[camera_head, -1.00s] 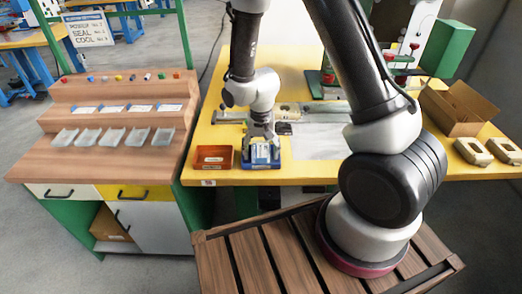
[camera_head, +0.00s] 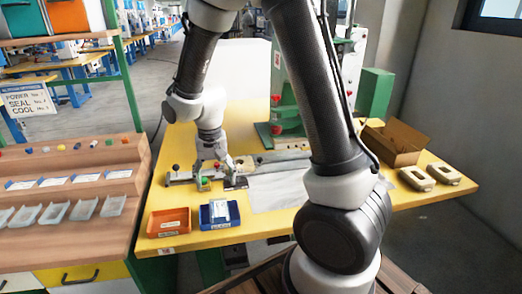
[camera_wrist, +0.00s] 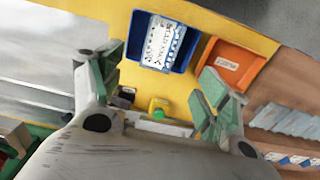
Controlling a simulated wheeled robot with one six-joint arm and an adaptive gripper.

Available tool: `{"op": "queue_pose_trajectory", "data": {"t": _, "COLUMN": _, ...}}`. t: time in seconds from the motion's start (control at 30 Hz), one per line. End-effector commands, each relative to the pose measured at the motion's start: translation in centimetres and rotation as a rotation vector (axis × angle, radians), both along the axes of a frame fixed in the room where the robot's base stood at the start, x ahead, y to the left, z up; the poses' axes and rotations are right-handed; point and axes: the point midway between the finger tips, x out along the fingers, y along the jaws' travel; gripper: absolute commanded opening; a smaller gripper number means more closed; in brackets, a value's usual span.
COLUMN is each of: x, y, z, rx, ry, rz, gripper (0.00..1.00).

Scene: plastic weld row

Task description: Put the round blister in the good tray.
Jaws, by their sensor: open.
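My gripper (camera_head: 210,172) is open and empty, behind the blue tray over the yellow table. Its spread fingers also show in the wrist view (camera_wrist: 163,78). The blue tray (camera_head: 234,222) holds a white printed pack (camera_head: 219,211); in the wrist view, the blue tray (camera_wrist: 137,28) lies beyond the fingers with the printed pack (camera_wrist: 164,44) inside. An orange tray (camera_head: 168,223) stands to its left and looks empty; its label is unreadable. I cannot pick out a round blister for certain, nor tell which tray is the good one.
A metal rail fixture (camera_head: 181,177) with a small yellow-green part (camera_head: 204,184) lies close to my gripper. The green press (camera_head: 287,100) stands behind. A cardboard box (camera_head: 398,140) and two beige pieces (camera_head: 416,178) are at right. Clear dishes (camera_head: 54,212) line the wooden step rack.

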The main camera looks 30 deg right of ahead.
Motion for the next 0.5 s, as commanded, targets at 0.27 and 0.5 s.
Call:
{"op": "queue_pose_trajectory", "data": {"t": 0.27, "x": -3.3, "y": -5.6, "z": 10.0, "rx": 0.026, "ry": -0.124, "rz": 0.083, "gripper": 0.76}}
{"op": "queue_pose_trajectory", "data": {"t": 0.5, "x": -11.4, "y": -11.6, "z": 18.1, "rx": 0.003, "ry": -0.266, "rz": 0.2, "gripper": 0.76}}
